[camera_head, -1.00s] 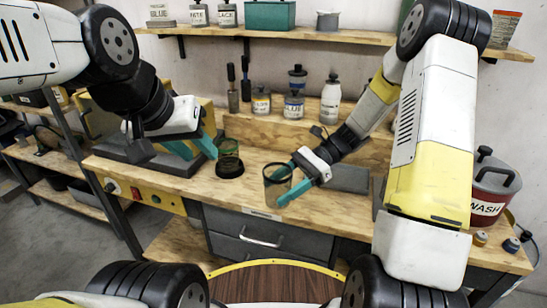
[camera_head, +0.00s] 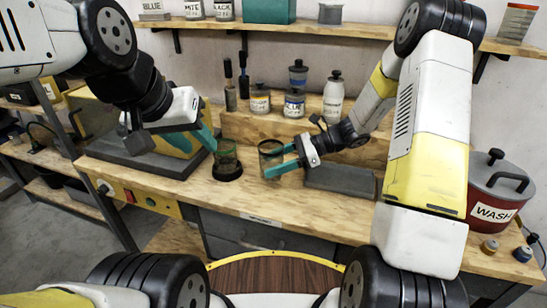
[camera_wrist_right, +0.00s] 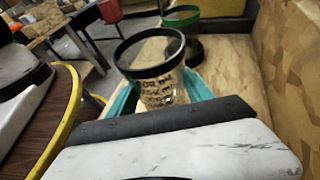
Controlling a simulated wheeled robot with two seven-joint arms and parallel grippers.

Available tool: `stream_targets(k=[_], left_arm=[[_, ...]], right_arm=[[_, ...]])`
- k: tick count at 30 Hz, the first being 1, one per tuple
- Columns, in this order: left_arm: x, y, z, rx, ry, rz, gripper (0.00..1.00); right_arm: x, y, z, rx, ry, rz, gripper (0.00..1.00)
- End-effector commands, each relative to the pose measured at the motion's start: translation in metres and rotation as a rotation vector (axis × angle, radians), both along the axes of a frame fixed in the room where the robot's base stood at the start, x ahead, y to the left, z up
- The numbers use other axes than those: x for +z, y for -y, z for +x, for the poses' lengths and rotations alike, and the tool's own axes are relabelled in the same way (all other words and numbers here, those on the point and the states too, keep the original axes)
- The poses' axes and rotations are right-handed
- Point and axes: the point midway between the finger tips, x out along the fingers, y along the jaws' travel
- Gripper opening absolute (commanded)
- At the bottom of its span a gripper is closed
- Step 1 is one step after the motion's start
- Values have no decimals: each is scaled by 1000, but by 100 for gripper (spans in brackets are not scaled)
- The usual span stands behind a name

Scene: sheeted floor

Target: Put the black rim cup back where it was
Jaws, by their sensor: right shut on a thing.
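The black rim cup (camera_head: 270,148) is clear, with a black ring at its top. My right gripper (camera_head: 280,164) is shut on it from the right and holds it upright near the bench top; whether its base touches the wood is unclear. The right wrist view also shows the cup (camera_wrist_right: 152,62) between the teal fingers. A green rim cup (camera_head: 226,158) stands on a round black base left of it, and behind it in the right wrist view (camera_wrist_right: 181,18). My left gripper (camera_head: 207,140) is beside the green rim cup; its finger gap is hard to see.
A grey slab (camera_head: 340,179) lies on the bench right of the cup. Several bottles and jars (camera_head: 293,102) stand on the raised ledge behind. A red wash pot (camera_head: 490,195) is at the right. The bench front (camera_head: 262,203) is clear.

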Motion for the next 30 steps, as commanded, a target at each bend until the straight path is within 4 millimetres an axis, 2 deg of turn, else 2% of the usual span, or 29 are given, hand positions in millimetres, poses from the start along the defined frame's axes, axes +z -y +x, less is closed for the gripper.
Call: stream_targets(k=[4,14,15,18,30], left_arm=[[0,0,0,0,0,0,36],[0,0,0,0,0,0,36],[0,0,0,0,0,0,36],[0,0,0,0,0,0,36],[0,0,0,0,0,0,36]], right_arm=[[-21,0,0,-1,-2,0,10],[-25,0,0,0,-1,0,10],[-26,0,0,0,-1,0,61],[-26,0,0,0,0,0,81],[-21,4,1,-1,1,-1,81]])
